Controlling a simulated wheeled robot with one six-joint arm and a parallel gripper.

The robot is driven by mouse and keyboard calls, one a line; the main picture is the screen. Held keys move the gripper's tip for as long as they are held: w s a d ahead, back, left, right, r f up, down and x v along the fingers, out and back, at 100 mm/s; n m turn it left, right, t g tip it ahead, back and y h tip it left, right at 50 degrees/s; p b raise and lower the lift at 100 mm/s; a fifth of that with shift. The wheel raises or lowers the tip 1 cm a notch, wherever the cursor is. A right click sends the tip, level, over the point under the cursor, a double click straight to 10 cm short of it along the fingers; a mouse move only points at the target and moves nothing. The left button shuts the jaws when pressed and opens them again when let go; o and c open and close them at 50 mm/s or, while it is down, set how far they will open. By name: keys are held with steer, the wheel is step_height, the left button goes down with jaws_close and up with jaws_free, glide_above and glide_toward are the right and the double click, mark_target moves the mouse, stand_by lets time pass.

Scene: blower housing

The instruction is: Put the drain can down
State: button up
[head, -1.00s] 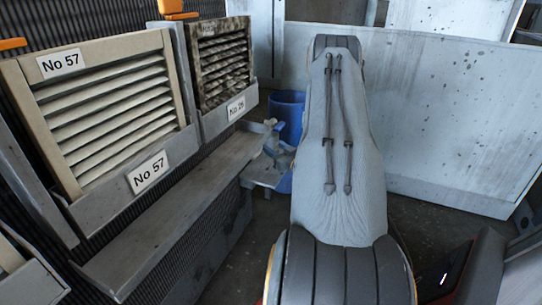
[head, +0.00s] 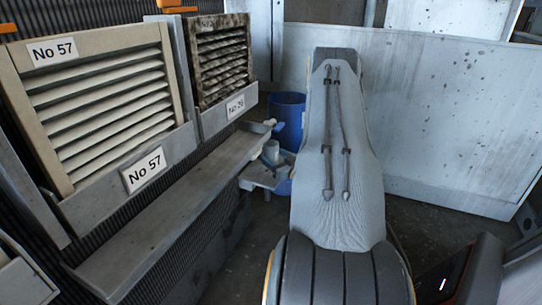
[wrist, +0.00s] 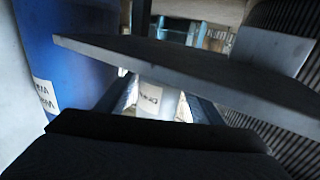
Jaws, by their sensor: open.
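In the wrist view, a pale can with a label (wrist: 158,104) shows ahead of my gripper (wrist: 163,100). My gripper is open, with a dark finger on either side of the pale can. I cannot tell whether they touch it. A dark slanted plate hides part of the wrist view.
A blue barrel (head: 289,112) stands just behind the bracket; it fills the left of the wrist view (wrist: 75,60). Louvred filters (head: 105,100) marked No 57 and No 26 (head: 222,60) stand along the ledge (head: 165,220). A grey panel (head: 460,120) closes off the right.

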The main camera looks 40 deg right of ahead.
steer(key=shift+r, duration=0.15)
steer(key=shift+s, duration=0.35)
steer(key=s+a+p, duration=0.1)
steer(key=s+p, duration=0.3)
steer(key=s, duration=0.7)
steer(key=shift+a, duration=0.3)
steer(key=shift+s, duration=0.1)
